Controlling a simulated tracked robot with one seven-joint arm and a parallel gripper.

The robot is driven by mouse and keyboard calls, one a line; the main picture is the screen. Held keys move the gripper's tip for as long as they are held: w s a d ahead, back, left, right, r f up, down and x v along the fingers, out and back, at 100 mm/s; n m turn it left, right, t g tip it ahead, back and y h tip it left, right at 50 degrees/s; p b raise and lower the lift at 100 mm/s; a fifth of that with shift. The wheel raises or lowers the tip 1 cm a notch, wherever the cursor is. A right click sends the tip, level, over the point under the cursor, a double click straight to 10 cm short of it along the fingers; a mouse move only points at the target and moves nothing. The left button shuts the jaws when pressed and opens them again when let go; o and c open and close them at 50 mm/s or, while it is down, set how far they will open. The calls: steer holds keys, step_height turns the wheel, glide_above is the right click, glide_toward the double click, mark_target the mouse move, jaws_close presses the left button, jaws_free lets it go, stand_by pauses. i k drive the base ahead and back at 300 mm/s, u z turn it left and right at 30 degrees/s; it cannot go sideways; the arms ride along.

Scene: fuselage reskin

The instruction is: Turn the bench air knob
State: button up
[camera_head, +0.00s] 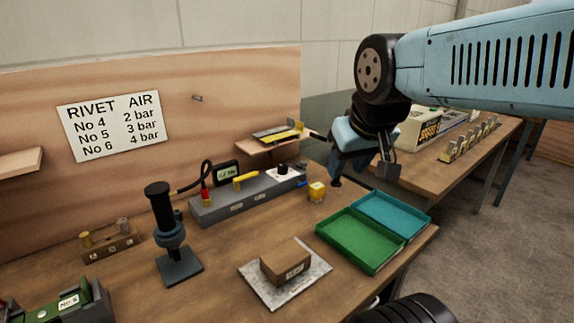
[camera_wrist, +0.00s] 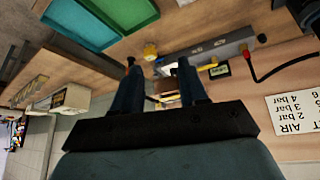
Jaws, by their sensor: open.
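The bench air unit is a long grey box (camera_head: 240,201) on the wooden bench. A black knob on a white dial (camera_head: 283,171) sits at its right end, and a yellow lever (camera_head: 246,180) lies near its middle. A small dark gauge with a green screen (camera_head: 227,173) stands behind the box. My gripper (camera_head: 362,177) is open and empty, to the right of the knob and apart from it. In the wrist view, my open fingers (camera_wrist: 157,64) point toward the bench, with the grey box (camera_wrist: 222,46) beyond; the knob is not clearly visible there.
A small yellow block (camera_head: 317,191) stands between knob and gripper. Green (camera_head: 350,262) and teal (camera_head: 428,222) trays lie below the gripper. A yellow-edged tool sits on a wall shelf (camera_head: 268,145) behind the knob. The wall sign (camera_head: 112,127) reads No 4 2 bar, No 5 3 bar, No 6 4 bar.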

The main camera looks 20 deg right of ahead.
mark_target(282, 169)
steer(key=k, duration=0.4)
steer(key=z, duration=1.8)
steer(key=i, duration=0.1)
steer(key=u, duration=3.3)
steer(key=k, duration=0.6)
steer(key=z, duration=1.45)
steer(key=i, duration=1)
steer(key=z, duration=0.05)
